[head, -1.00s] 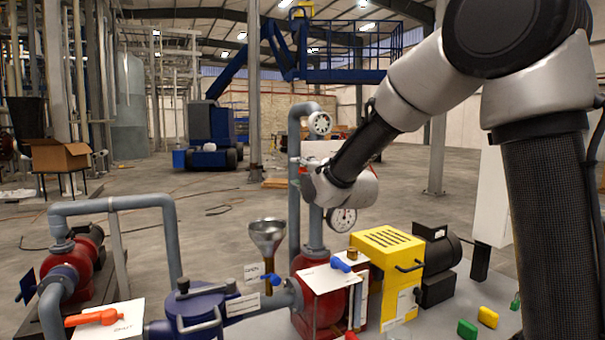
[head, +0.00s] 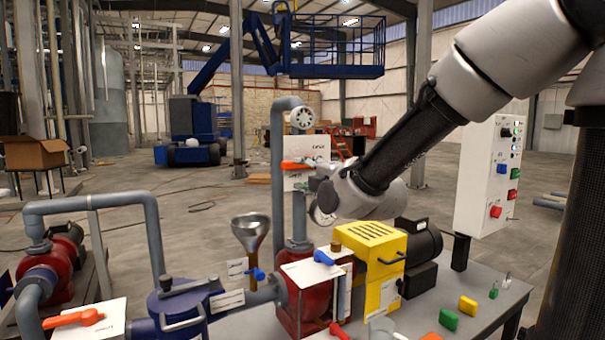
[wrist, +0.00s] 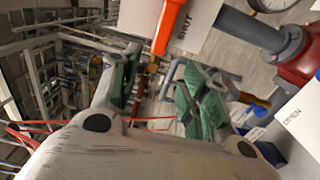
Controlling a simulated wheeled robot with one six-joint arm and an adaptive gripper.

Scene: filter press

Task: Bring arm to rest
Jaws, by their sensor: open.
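My arm reaches in from the upper right of the head view and slopes down to the left. My gripper (wrist: 158,95) is open in the wrist view, with its two green-padded fingers apart and nothing between them. In the head view the gripper's fingers are small and hard to make out, near the white sign plate and an orange-red lever (head: 297,165) on the upright pipe. That orange lever also shows in the wrist view (wrist: 170,25), above the fingers, beside the word SHUT. I cannot tell whether the gripper touches it.
Below the arm stand the yellow pump unit (head: 368,247), a red pump (head: 308,305) and a steel funnel (head: 250,230). A white control box (head: 490,170) with buttons stands at right. Small green and yellow blocks lie on the grey bench (head: 480,285). Open floor lies behind.

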